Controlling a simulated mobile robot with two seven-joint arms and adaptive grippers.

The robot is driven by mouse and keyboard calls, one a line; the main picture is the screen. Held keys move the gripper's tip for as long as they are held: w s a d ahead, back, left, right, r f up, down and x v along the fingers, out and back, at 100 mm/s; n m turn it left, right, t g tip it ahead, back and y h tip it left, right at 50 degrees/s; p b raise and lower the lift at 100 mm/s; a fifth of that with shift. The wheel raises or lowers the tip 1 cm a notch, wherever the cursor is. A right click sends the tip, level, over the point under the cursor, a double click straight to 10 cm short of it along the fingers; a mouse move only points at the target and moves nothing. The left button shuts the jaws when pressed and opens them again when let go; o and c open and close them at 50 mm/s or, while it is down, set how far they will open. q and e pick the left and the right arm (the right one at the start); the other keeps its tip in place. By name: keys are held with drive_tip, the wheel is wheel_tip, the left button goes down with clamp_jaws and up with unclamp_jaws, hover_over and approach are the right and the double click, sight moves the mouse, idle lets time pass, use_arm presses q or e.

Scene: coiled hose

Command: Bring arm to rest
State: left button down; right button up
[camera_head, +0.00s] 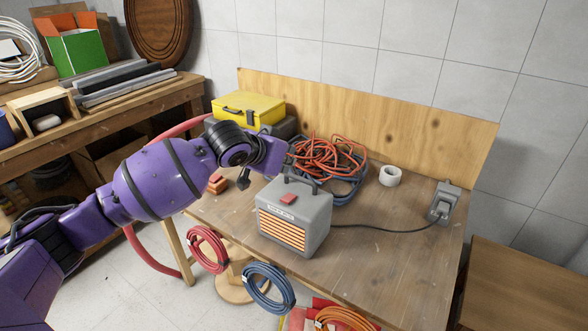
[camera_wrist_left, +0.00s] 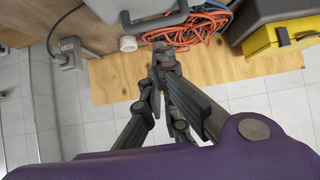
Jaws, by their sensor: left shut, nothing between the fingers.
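My left arm comes in from the left as a purple arm. Its dark gripper (camera_head: 288,158) is above the workbench (camera_head: 380,285), in front of the pile of orange cable. In the left wrist view the fingers of the left gripper (camera_wrist_left: 163,55) are together with nothing between them. My right gripper is in neither view.
A yellow toolbox (camera_head: 248,108) stands at the back left of the bench. A white tape roll (camera_head: 390,176) and a grey socket box (camera_head: 444,203) are at the right. Red (camera_head: 208,250) and blue (camera_head: 268,290) coils hang at the front edge. The bench's right front is clear.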

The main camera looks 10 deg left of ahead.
use_arm(q)
drive_tip(key=s+d+f+g, duration=0.2)
drive_tip(key=s+f+g, duration=0.1)
drive_tip(key=s+f, duration=1.7)
drive_tip(key=s+a+f+n+g+y, duration=0.1)
drive_tip(key=s+a+f+g, duration=0.15)
drive_tip(key=s, duration=0.75)
drive_tip(key=s+a+f+n+g+y, duration=0.1)
drive_tip(key=s+a+f+n+y, duration=0.15)
drive_tip(key=s, duration=0.75)
drive_tip(key=s+a+f+g+y, duration=0.1)
drive_tip(key=s+a+g, duration=0.15)
drive_tip(key=s, duration=0.75)
drive_tip(key=w+d+f+t, duration=0.2)
drive_tip(key=w+f+t, duration=0.1)
drive_tip(key=f, duration=0.3)
drive_tip(key=w+d+f+t+h, duration=0.1)
drive_tip(key=w+f+t, duration=0.3)
drive_tip(key=f, duration=0.2)
drive_tip(key=shift+w+d+f+t, duration=0.15)
drive_tip(key=shift+d+f+t, duration=0.1)
drive_tip(key=shift+d+t, duration=0.15)
